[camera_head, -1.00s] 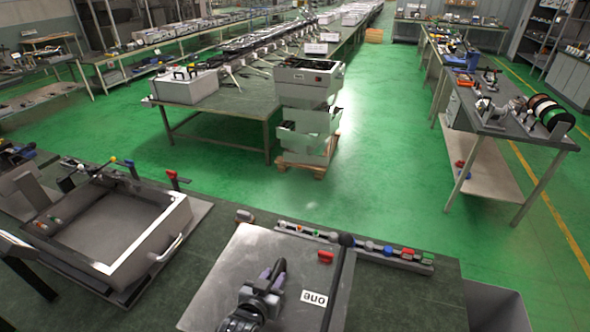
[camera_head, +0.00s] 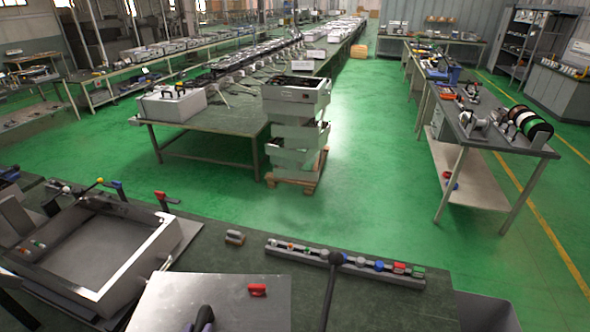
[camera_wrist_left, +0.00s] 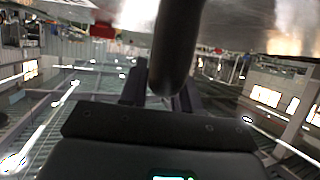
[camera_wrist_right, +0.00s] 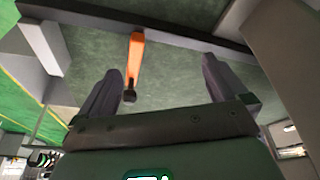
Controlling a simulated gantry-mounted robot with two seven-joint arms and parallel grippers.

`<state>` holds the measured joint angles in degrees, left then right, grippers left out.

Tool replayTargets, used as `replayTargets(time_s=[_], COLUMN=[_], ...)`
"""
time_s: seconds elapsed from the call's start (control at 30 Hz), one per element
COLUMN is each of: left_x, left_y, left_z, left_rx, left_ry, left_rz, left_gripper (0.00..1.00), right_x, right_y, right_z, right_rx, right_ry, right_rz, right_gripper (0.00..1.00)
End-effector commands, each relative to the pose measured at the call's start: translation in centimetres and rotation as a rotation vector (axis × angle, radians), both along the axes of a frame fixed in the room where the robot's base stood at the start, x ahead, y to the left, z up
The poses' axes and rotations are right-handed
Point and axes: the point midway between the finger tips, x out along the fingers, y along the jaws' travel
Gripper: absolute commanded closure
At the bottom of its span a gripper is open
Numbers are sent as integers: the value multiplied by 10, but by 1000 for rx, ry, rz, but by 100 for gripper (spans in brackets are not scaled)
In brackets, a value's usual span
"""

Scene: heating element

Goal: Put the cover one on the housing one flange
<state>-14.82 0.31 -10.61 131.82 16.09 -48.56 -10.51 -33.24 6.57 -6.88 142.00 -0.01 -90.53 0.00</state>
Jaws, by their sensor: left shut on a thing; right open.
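The cover (camera_head: 222,291) is a flat metal plate with a red part (camera_head: 257,290) on top, at the bottom of the head view. My left gripper (camera_head: 203,322) is shut on its dark handle, which stands between the fingers in the left wrist view (camera_wrist_left: 176,50). The lower part of the cover is cut off by the frame. The housing (camera_head: 160,246) is an open grey box with a wide bright flange, left of the cover, and its opening shows uncovered. My right gripper (camera_wrist_right: 165,70) is open and empty; it shows only in the right wrist view.
A rail (camera_head: 345,262) with several coloured knobs lies behind the cover on the dark green bench (camera_head: 385,305). A black rod (camera_head: 332,280) with a ball end stands right of the cover. An orange-handled tool (camera_wrist_right: 135,60) shows beyond my right gripper. A grey bin (camera_head: 485,312) is at the right.

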Motion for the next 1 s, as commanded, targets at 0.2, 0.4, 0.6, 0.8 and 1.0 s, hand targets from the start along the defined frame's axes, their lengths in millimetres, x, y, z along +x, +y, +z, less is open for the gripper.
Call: replayTargets(time_s=[0.2, 0.4, 0.6, 0.8, 1.0], left_x=[0, -2, -5, -10, -15], left_y=[0, 1, 1, 1, 0], left_z=[21, 41, 70, 92, 108], left_rx=[1, 4, 4, 5, 2], left_ry=[-8, -7, -7, -7, -7], left_rz=[2, 4, 5, 3, 1], left_gripper=[100, 100, 100, 100, 100], right_x=[0, 0, 0, 0, 0], right_y=[-1, -2, -2, -2, -1], right_z=[27, 62, 111, 154, 186], right_rx=[-2, -8, -9, -9, -6], right_ry=[-1, -1, -2, -3, -3], right_rz=[1, 5, 6, 6, 4], right_gripper=[0, 0, 0, 0, 0])
